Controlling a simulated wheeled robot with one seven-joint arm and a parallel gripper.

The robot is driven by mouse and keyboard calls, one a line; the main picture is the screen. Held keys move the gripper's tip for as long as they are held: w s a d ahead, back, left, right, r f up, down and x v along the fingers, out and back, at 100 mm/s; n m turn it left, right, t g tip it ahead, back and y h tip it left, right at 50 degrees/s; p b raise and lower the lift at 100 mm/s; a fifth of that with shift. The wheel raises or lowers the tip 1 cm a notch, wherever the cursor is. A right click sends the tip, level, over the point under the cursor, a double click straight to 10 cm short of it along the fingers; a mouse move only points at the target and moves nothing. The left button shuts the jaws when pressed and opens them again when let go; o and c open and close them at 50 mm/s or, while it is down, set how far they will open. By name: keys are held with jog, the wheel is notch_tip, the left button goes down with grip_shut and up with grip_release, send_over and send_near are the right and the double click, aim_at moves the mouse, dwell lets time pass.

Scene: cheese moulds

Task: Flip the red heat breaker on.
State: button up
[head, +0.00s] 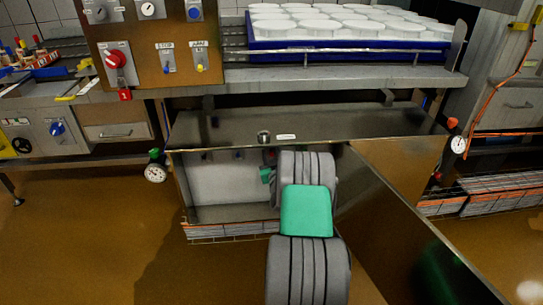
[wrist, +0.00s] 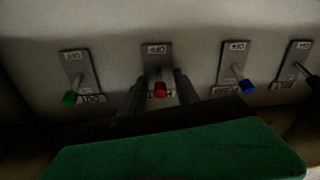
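The red heat breaker (wrist: 160,90) is a small lever with a red tip on a grey plate, seen in the wrist view on the back wall of a cabinet. Its tip appears toward the lower part of the plate; the label below it is partly hidden. My gripper (wrist: 160,97) has one dark finger on each side of the red tip, with a gap visible on both sides. It looks open and not clamped on the lever. In the head view my arm reaches into the cabinet and hides the red breaker and the fingers.
A green-tipped breaker (wrist: 69,98) is left of the red one, a blue-tipped breaker (wrist: 246,86) right, and another dark lever (wrist: 307,72) farther right. The open cabinet door (head: 400,235) stands right of my arm. The cabinet top (head: 350,128) is close above it.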

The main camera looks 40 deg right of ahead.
jog(key=shift+c, duration=0.5)
grip_shut()
jog(key=shift+r+p, duration=0.65)
jog(key=shift+p, duration=0.55)
jog(key=shift+f+g+y+p, duration=0.15)
jog(key=shift+g+y+p, duration=0.15)
jog(key=shift+g+p, duration=0.4)
jog(key=shift+f, duration=0.2)
jog(key=shift+o, duration=0.5)
grip_release()
